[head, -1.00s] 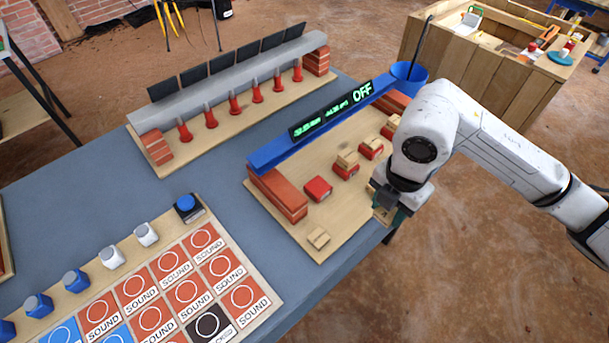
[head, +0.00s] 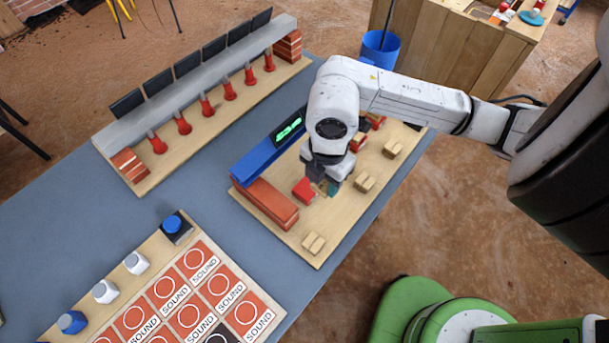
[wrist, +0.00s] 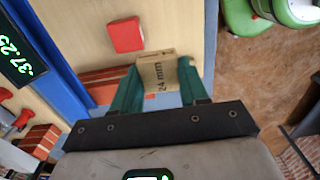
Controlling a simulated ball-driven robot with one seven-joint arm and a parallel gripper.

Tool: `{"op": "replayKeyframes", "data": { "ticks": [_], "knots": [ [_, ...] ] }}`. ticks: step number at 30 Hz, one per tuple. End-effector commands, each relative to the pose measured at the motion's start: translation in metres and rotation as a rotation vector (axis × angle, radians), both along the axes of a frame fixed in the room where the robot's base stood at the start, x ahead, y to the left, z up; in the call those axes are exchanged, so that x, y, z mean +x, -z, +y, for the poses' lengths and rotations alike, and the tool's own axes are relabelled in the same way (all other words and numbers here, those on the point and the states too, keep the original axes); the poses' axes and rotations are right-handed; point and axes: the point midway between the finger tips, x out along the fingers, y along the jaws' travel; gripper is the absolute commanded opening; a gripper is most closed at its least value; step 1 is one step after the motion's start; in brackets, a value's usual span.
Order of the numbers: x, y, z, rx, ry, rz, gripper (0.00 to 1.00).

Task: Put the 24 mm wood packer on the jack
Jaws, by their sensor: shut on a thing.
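The 24 mm wood packer (wrist: 158,72) is a pale block with its label facing the wrist camera. My gripper (wrist: 157,80) is shut on it, with green fingers on both sides. In the head view my gripper (head: 323,187) is over the light board, right beside the nearest red jack (head: 303,190); the held packer is mostly hidden there. In the wrist view a red jack top (wrist: 127,34) shows apart from the packer, above and left of it. The jack top looks bare.
The wooden board (head: 275,228) carries a brick stack (head: 265,203) and a blue beam (head: 262,158). Loose wood packers lie at its front (head: 313,243) and right (head: 363,182). A sound panel (head: 165,300) and a grey beam (head: 195,85) on red jacks stand on the left.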

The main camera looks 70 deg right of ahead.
Motion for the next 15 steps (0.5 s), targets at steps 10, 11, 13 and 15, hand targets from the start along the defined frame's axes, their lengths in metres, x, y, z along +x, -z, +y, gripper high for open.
{"op": "replayKeyframes", "data": {
  "ticks": [10, 11, 13, 15],
  "knots": [
    [0.045, 0.050, -0.024, 0.002, 0.000, 0.000, 0.15],
    [0.047, 0.053, -0.025, 0.001, 0.001, 0.001, 0.15],
    [0.050, 0.057, -0.027, 0.002, 0.000, -0.002, 0.15],
    [0.052, 0.060, -0.028, 0.002, 0.000, -0.001, 0.15]
  ]
}}
